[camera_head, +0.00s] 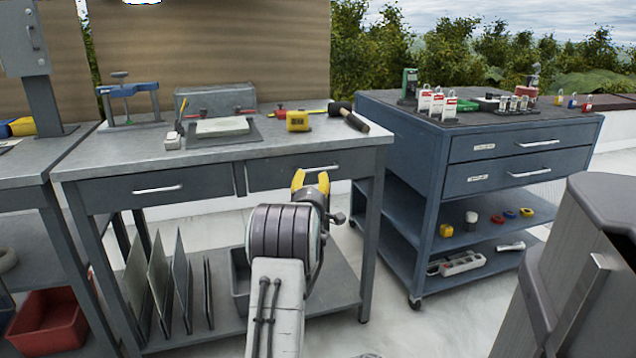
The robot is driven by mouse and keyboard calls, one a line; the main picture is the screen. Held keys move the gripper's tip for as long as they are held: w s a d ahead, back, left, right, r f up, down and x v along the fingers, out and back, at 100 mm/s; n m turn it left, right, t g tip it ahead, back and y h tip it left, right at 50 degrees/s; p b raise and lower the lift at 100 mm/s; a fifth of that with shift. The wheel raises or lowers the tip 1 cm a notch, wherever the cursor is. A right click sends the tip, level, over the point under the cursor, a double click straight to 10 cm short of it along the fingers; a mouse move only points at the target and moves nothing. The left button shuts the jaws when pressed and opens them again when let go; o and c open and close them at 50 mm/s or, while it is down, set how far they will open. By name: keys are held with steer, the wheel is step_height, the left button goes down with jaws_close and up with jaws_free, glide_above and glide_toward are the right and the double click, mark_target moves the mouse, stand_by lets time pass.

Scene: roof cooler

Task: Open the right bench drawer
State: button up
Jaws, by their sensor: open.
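The grey workbench (262,153) stands ahead of me with two drawers under its top. The right bench drawer (268,178) looks shut, flush with the bench front. Its silver bar handle (322,169) shows just above and right of my gripper. The left bench drawer (110,193) also looks shut, with its own bar handle (157,189). My gripper (311,176) has yellow fingers and is open, in front of the right drawer near its handle. Nothing shows between the fingers. My arm hides part of the drawer's lower front, and I cannot tell whether the fingers touch the handle.
A yellow tape measure (298,121) and a hammer (352,119) lie on the bench top. A blue drawer cart (400,150) stands close at right. Upright panels (158,275) and a grey bin (239,280) sit on the bench's lower shelf. Dark grey bodywork fills the lower right.

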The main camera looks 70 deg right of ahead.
mark_target(318, 169)
steer(key=d+b, duration=0.5)
steer(key=shift+s+f, duration=0.1)
steer(key=shift+x, duration=1.35)
steer(key=shift+r, duration=0.25)
jaws_close()
